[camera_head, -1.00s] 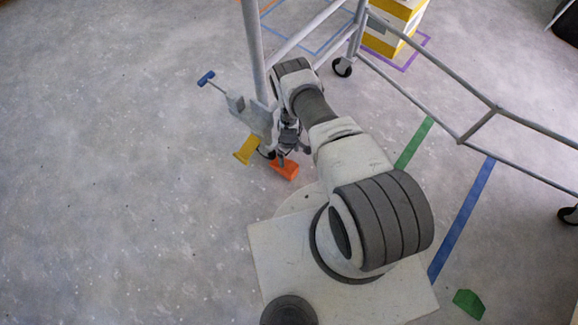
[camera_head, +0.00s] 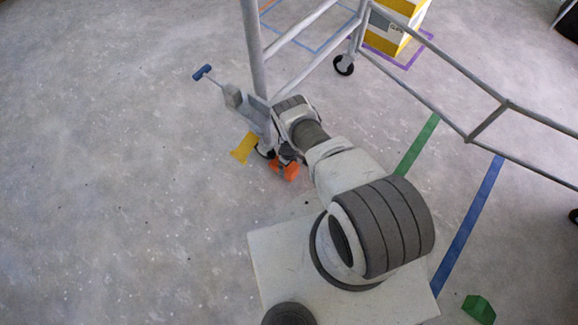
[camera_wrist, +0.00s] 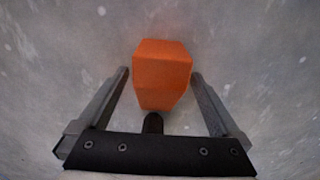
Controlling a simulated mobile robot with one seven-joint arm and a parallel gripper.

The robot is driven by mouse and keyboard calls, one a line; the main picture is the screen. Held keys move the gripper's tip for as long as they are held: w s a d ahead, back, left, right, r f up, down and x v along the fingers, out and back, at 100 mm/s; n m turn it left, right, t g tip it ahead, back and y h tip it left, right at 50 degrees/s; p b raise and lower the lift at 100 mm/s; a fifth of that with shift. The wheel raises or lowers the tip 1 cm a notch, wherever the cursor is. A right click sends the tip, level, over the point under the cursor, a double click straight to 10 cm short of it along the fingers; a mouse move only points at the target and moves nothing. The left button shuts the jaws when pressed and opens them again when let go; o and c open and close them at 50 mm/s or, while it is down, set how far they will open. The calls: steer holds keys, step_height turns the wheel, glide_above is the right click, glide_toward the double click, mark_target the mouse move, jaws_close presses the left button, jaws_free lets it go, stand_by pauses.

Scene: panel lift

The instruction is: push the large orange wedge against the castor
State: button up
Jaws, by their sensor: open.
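The large orange wedge (camera_head: 290,171) lies on the floor near the foot of the lift frame, partly covered by my gripper in the head view. In the wrist view the wedge (camera_wrist: 162,73) sits between and ahead of the two fingers, with floor showing on both sides of it. My gripper (camera_wrist: 160,84) is open and low over the floor, its fingers apart from the wedge's sides. The castor (camera_head: 266,153) stands just left of the wedge in the head view, mostly hidden. I cannot tell whether wedge and castor touch.
A yellow piece (camera_head: 244,148) lies left of the castor. The lift frame's post (camera_head: 253,50) and rails (camera_head: 430,70) rise close to my arm. Another castor (camera_head: 344,65) stands behind. A green block (camera_head: 478,309) lies at lower right. The floor at left is clear.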

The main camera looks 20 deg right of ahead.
jaws_close()
stand_by(0.3)
steer(key=shift+w, duration=0.1)
steer(key=shift+w+a, duration=0.25)
steer(key=shift+w, duration=0.1)
steer(key=shift+w+a+r, duration=0.1)
steer(key=shift+w+a, duration=0.15)
steer(key=shift+w, duration=0.35)
steer(key=shift+c, duration=0.6)
jaws_free()
steer(key=shift+o, duration=0.6)
steer(key=shift+s, duration=0.2)
steer(key=shift+d, duration=0.1)
step_height(320, 180, up, 17)
steer(key=p, duration=0.8)
steer(key=shift+r+p, duration=0.15)
steer(key=shift+p, duration=0.15)
